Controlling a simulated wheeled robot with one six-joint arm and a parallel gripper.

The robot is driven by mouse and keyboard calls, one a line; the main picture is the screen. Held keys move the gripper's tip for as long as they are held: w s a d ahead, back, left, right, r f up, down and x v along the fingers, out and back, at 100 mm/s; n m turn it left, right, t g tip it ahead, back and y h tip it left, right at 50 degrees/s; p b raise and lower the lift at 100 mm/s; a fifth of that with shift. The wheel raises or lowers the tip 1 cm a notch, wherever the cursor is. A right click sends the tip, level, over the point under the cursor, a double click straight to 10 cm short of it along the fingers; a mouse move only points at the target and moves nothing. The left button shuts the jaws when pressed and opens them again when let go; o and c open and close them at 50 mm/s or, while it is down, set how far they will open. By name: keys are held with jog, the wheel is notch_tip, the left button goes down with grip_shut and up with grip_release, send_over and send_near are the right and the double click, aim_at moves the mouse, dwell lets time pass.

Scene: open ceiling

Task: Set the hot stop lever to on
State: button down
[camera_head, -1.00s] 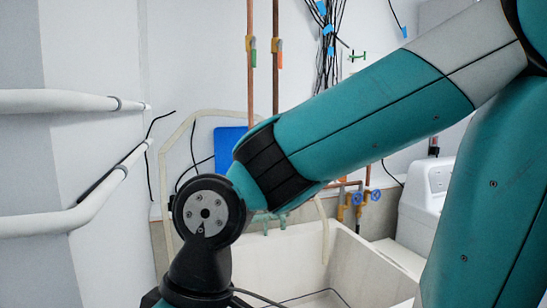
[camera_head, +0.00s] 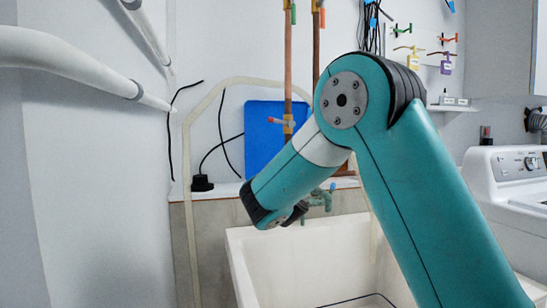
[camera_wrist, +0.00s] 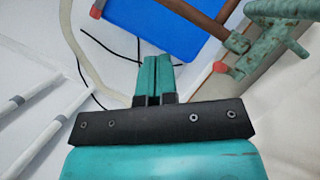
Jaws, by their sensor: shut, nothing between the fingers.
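A small lever with a red tip (camera_head: 275,121) sticks out sideways to the left from a brass valve on the left copper pipe, in front of the blue panel. I cannot tell for sure that it is the hot stop lever. Higher up, coloured handles (camera_head: 291,12) sit on the two pipes at the top edge of the picture. My gripper (camera_wrist: 153,75) shows in the wrist view with its two teal fingers together and empty, pointing toward the blue panel (camera_wrist: 165,35). A red-tipped part (camera_wrist: 97,9) shows at the top left there, apart from the fingers. In the head view the fingertips are hard to make out.
A white sink (camera_head: 290,265) stands below my wrist. A greenish faucet (camera_head: 318,198) is behind it, and it also shows in the wrist view (camera_wrist: 275,45). White rails (camera_head: 70,60) run along the left wall. A washer (camera_head: 510,170) stands at right.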

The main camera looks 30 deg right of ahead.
aim_at(281, 122)
jog(key=w+d+r+n+t+y+p, duration=0.1)
jog(key=w+d+r+n+t+p, duration=0.1)
jog(key=w+r+n+t+p, duration=0.3)
jog(key=shift+w+d+r+n+y+p, duration=0.4)
jog(key=shift+w+r+n+p, duration=1.9)
jog(key=shift+n, duration=0.4)
jog(key=shift+m+h, duration=0.4)
